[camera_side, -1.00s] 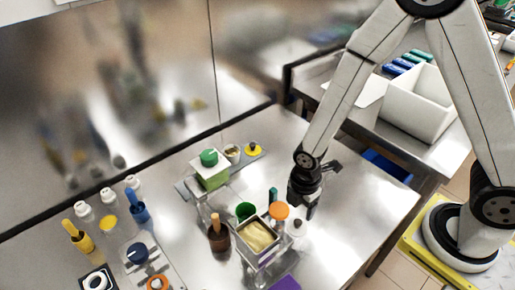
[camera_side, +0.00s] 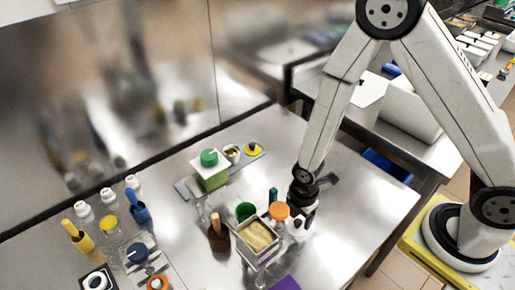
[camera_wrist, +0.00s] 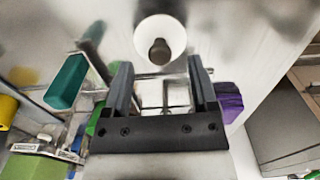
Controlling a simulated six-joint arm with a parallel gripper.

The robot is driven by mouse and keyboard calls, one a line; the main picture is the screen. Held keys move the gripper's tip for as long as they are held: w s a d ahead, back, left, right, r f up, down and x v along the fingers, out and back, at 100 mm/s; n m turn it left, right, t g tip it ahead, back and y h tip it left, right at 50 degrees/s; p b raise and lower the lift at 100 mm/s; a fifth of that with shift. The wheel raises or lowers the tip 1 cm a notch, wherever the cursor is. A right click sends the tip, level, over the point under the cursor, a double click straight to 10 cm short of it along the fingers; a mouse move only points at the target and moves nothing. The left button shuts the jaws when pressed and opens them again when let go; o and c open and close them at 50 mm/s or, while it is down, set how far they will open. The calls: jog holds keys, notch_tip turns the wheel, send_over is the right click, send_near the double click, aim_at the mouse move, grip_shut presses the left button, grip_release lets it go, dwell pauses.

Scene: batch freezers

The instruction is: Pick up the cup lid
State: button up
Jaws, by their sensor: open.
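A white round lid with a dark knob (camera_wrist: 160,30), which looks like the cup lid, is in the wrist view at the top centre, just beyond my fingertips. In the side view the lid (camera_side: 296,232) is a small white shape on the steel table, partly hidden by my fingers. My gripper (camera_side: 303,216) points down just above it; in the wrist view my gripper (camera_wrist: 160,72) has its two fingers spread apart with nothing held between them. I cannot tell whether the fingers touch the lid.
An orange round lid (camera_side: 279,211) and a square tub with yellow contents (camera_side: 257,236) stand close left of my gripper. A teal upright item (camera_side: 273,195) and a green cup (camera_side: 245,211) are behind. A purple item (camera_side: 286,284) lies in front. The table to the right is clear.

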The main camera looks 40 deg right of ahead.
jog(key=shift+f, duration=1.3)
grip_shut()
